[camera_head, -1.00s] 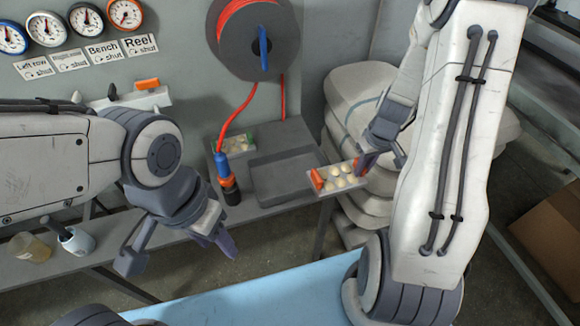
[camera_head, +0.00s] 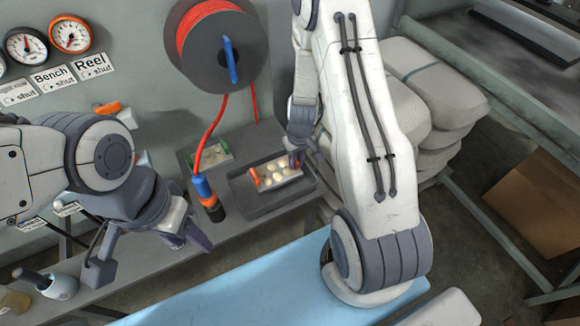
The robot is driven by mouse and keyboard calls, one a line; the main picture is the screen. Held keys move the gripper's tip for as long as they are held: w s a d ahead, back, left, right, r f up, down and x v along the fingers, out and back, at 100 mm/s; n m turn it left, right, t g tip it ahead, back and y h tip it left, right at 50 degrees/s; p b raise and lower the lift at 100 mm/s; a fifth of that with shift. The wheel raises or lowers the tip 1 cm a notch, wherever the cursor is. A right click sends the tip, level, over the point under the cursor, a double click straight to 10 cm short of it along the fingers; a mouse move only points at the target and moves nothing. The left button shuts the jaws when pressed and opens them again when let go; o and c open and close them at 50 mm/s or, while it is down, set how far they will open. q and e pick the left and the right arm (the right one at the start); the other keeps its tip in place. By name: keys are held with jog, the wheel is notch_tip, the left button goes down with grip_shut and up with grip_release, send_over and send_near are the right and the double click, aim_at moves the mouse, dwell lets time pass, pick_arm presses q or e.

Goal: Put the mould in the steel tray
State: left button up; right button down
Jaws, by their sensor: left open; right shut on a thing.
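The mould (camera_head: 275,172) is a small pale block with orange ends and several cream rounds in it. My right gripper (camera_head: 297,158) is shut on its right end. The mould is over the inside of the grey steel tray (camera_head: 245,207), which lies on the grey bench. I cannot tell whether the mould touches the tray floor. My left gripper (camera_head: 145,254) is open and empty, in front of the bench and left of the tray.
A blue, orange and black hose tool (camera_head: 207,198) stands just left of the tray. A similar green-edged mould (camera_head: 212,156) lies behind it. A red hose reel (camera_head: 215,45) hangs on the wall. A mortar (camera_head: 60,287) stands at the lower left. Sacks (camera_head: 430,90) are stacked at right.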

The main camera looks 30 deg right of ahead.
jog(key=shift+w+a+f, duration=0.35)
jog(key=shift+a, duration=0.25)
notch_tip(320, 180, down, 4)
jog(key=b, duration=0.2)
jog(key=shift+b, duration=0.4)
jog(key=shift+f, duration=0.15)
jog(key=c, duration=1.2)
grip_release()
jog(key=shift+f, duration=0.1)
jog(key=o, duration=0.4)
